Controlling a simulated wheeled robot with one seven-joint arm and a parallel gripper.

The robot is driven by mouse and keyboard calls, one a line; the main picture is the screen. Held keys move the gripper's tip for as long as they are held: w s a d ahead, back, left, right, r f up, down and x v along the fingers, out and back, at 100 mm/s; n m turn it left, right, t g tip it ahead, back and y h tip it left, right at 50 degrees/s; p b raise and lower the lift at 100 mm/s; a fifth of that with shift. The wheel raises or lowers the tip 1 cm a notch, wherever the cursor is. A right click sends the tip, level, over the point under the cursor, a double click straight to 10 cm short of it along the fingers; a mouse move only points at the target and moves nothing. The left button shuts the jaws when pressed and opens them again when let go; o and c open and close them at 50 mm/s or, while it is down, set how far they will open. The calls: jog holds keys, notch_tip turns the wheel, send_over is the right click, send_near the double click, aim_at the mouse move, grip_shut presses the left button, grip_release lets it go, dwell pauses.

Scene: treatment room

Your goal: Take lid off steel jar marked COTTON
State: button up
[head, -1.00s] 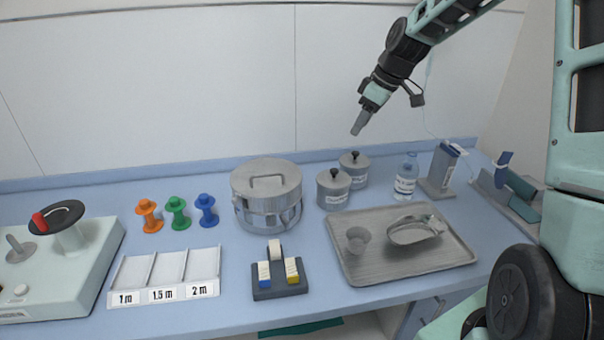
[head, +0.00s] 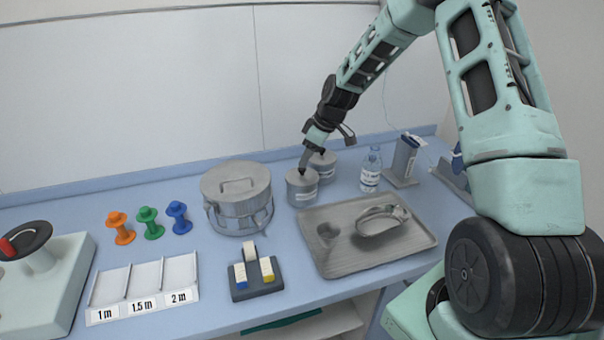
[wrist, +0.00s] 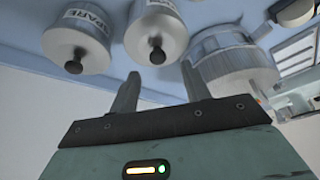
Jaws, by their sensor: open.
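Two lidded steel jars stand side by side at the back of the counter. The front jar (head: 302,190) is nearer the big steel drum; in the wrist view it is the middle jar (wrist: 158,22), with a black knob (wrist: 157,56) on its lid. Its label is too small or cut off to read. The back jar (head: 325,168) has a label showing "PARE" in the wrist view (wrist: 82,45). My gripper (head: 304,168) is open and empty, just above the front jar's lid. In the wrist view the knob lies in line with the gap between my fingertips (wrist: 159,69), apparently not gripped.
The steel drum (head: 238,200) stands left of the jars. A steel tray (head: 345,262) with a cup and kidney dish lies in front. A bottle (head: 371,170) and a dispenser (head: 403,160) stand to the right. Coloured spools (head: 150,222) are at left.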

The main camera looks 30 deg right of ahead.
aim_at(302, 173)
jog(key=shift+p+x, duration=1.05)
jog(key=shift+x, duration=1.3)
jog(key=shift+d, duration=0.15)
jog(key=shift+c, duration=0.4)
grip_shut()
jog(key=shift+r, duration=0.1)
